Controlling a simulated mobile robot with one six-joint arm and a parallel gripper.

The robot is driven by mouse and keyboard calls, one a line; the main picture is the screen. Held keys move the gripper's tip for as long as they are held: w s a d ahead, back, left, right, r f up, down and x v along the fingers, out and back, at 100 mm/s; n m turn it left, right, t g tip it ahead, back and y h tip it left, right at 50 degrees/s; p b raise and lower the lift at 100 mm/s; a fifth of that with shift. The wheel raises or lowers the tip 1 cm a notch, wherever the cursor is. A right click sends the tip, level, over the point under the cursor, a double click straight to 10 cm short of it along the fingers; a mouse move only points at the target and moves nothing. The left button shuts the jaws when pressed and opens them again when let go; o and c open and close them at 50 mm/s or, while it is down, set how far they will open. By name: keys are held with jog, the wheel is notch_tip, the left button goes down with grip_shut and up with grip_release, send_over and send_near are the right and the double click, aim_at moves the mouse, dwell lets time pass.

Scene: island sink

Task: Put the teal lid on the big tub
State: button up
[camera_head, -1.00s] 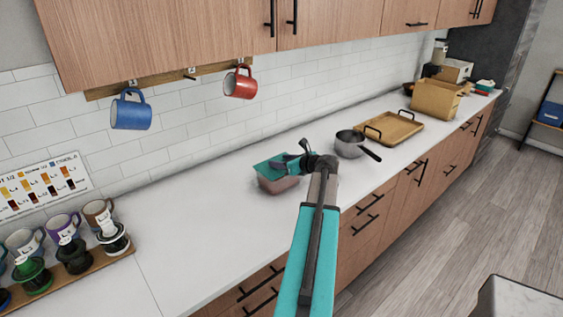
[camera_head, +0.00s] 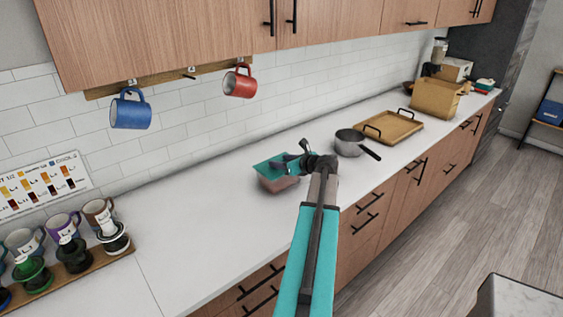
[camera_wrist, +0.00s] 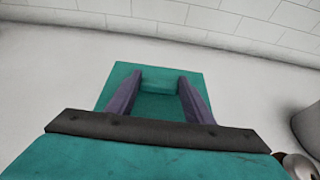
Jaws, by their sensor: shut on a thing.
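The teal lid (camera_head: 272,164) is at the top of the big tub (camera_head: 277,183), a reddish-brown tub on the counter in the head view. From this angle I cannot tell whether the lid is fully seated or slightly above the rim. My gripper (camera_head: 284,161) is shut on the lid from above. In the wrist view the purple fingers of my gripper (camera_wrist: 158,88) pinch a raised teal grip in the middle of the lid (camera_wrist: 192,75). The lid hides the tub in the wrist view.
A steel saucepan (camera_head: 349,143) stands right of the tub; its side shows in the wrist view (camera_wrist: 307,128). A wooden tray (camera_head: 393,127) and a tan box (camera_head: 435,98) are farther back. Mugs (camera_head: 131,109) hang on the wall.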

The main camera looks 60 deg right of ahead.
dwell(0.8)
jog(key=o, duration=1.1)
jog(key=shift+f, duration=0.1)
jog(key=b+v, duration=0.3)
jog(key=v, duration=1)
jog(key=shift+s+r, duration=0.25)
jog(key=shift+s, duration=0.05)
jog(key=shift+a, duration=0.15)
